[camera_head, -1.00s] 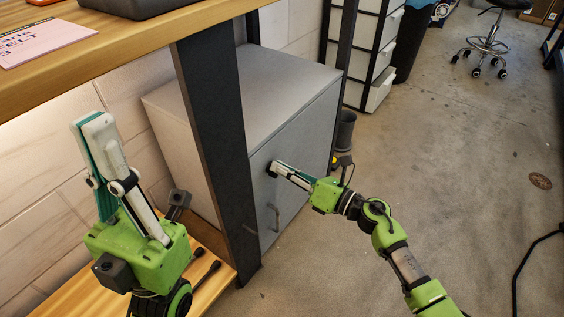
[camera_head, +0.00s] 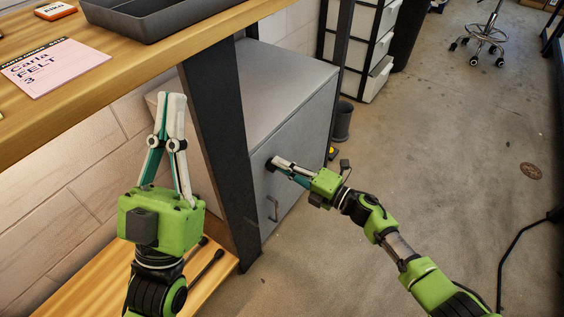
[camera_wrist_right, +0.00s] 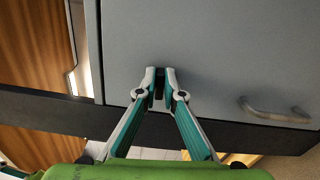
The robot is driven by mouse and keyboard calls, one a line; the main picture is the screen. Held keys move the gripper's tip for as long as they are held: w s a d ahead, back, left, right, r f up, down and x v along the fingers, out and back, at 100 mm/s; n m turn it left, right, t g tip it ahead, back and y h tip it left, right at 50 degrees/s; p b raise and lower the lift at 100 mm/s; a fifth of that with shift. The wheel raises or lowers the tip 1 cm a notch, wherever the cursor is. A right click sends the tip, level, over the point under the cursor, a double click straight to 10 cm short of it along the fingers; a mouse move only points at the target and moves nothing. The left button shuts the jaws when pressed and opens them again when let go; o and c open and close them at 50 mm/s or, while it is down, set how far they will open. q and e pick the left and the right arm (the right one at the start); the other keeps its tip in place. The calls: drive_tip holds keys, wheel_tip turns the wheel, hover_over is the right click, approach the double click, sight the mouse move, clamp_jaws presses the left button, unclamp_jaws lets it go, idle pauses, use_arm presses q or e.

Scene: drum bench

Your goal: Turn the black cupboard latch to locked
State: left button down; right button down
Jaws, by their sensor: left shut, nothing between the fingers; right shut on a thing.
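The grey cupboard (camera_head: 300,150) stands under the bench, its door front facing my right arm. The black latch (camera_head: 271,166) is a small dark piece on that door, mostly covered by my right gripper (camera_head: 276,162). In the right wrist view the latch (camera_wrist_right: 159,74) shows dark between the fingertips, and my right gripper (camera_wrist_right: 160,72) is shut on it. How far the latch is turned cannot be told. My left gripper (camera_head: 173,98) is shut and empty, pointing up beside the bench post, away from the cupboard.
A curved door handle (camera_head: 273,209) sits below the latch. A dark bench post (camera_head: 222,150) stands between my left gripper and the cupboard. The bench top (camera_head: 130,60) carries a pink card (camera_head: 52,67) and a dark tray (camera_head: 160,15). The floor at right is largely open.

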use_arm(q)
drive_tip(key=shift+w+d+f+g+y, duration=0.15)
drive_tip(key=shift+w+f+g+y, duration=0.35)
drive_tip(key=shift+w+f+g, duration=0.45)
use_arm(e)
drive_tip(key=shift+m, duration=0.5)
use_arm(q)
drive_tip(key=shift+w+h, duration=0.15)
drive_tip(key=shift+h, duration=0.15)
use_arm(e)
drive_tip(key=c, duration=2.2)
unclamp_jaws()
drive_tip(key=shift+o, duration=0.2)
drive_tip(key=v, duration=1.2)
drive_tip(key=shift+f, duration=0.1)
